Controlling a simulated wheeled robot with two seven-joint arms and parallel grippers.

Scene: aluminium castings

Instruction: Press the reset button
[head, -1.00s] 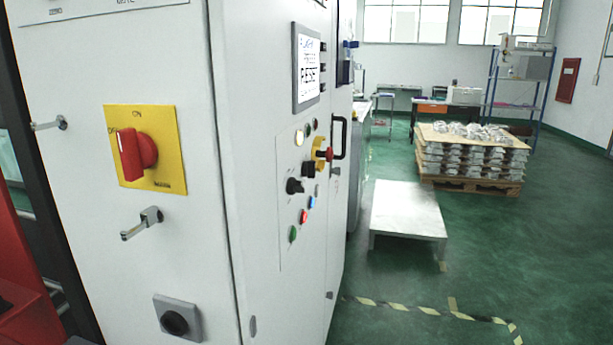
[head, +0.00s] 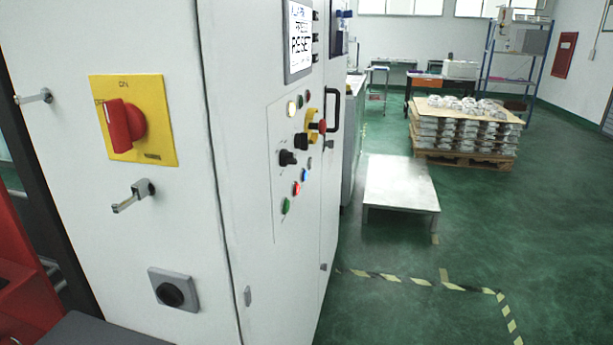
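The white control cabinet (head: 255,240) fills the left half of the head view. Below the screen are a pale button (head: 291,108), a red mushroom button on a yellow base (head: 315,124), black knobs (head: 288,158), a blue button (head: 306,174), a red button (head: 296,188) and a green button (head: 285,205). The button labels are too small to read, so I cannot tell which is the reset button. Neither of my grippers is in view.
A red rotary switch on a yellow plate (head: 133,120) and a metal handle (head: 133,194) stick out from the cabinet's left face. A low white platform (head: 400,188) stands to its right. A pallet of castings (head: 465,130) is further back. Green floor (head: 400,320) is open at right.

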